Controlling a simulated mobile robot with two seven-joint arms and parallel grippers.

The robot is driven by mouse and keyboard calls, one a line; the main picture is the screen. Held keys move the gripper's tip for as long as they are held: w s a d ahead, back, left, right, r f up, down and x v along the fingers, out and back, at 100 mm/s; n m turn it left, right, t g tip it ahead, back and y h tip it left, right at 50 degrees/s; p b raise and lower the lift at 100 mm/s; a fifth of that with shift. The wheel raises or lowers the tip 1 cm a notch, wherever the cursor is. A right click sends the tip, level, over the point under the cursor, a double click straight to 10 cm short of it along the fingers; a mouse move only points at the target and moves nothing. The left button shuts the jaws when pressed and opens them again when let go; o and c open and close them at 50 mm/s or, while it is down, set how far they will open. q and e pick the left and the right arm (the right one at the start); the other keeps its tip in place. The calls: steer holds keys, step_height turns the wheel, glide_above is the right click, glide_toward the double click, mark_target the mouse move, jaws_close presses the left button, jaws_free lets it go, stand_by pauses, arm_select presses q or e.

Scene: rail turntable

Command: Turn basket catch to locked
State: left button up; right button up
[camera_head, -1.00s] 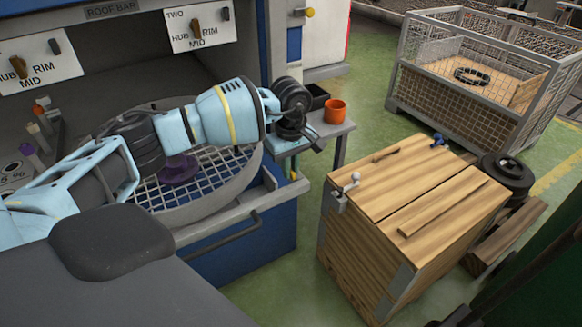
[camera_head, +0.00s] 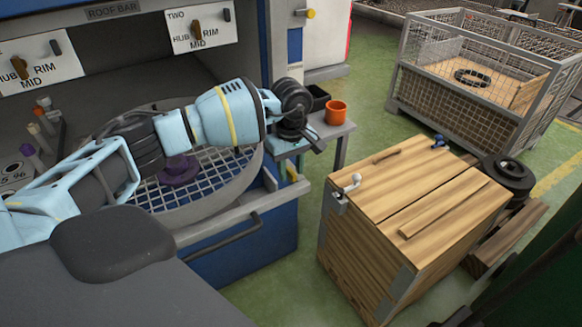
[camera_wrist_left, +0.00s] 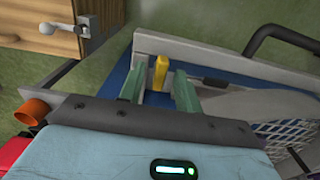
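A yellow lever (camera_wrist_left: 160,72), which looks like the basket catch, stands at the rim of the blue-and-grey machine in the left wrist view. In the head view it is a small yellow piece (camera_head: 291,168) under my left wrist, partly hidden. My left gripper (camera_wrist_left: 157,85) is open, with one green finger on each side of the lever; small gaps show, so it is not clamped. The round mesh basket (camera_head: 210,165) lies under my left arm, with a purple hub (camera_head: 180,171) in its middle. My right gripper is not in view.
A side shelf (camera_head: 340,132) with an orange cup (camera_head: 336,112) is just beyond my left wrist. A wooden crate (camera_head: 420,220) with a metal latch (camera_head: 346,187) stands to the right. A grey handle bar (camera_head: 222,240) juts from the machine's front. Green floor is clear between machine and crate.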

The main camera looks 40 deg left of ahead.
mark_target(291, 171)
arm_select(q)
steer(key=shift+r, duration=3.95)
steer(key=shift+f, duration=0.1)
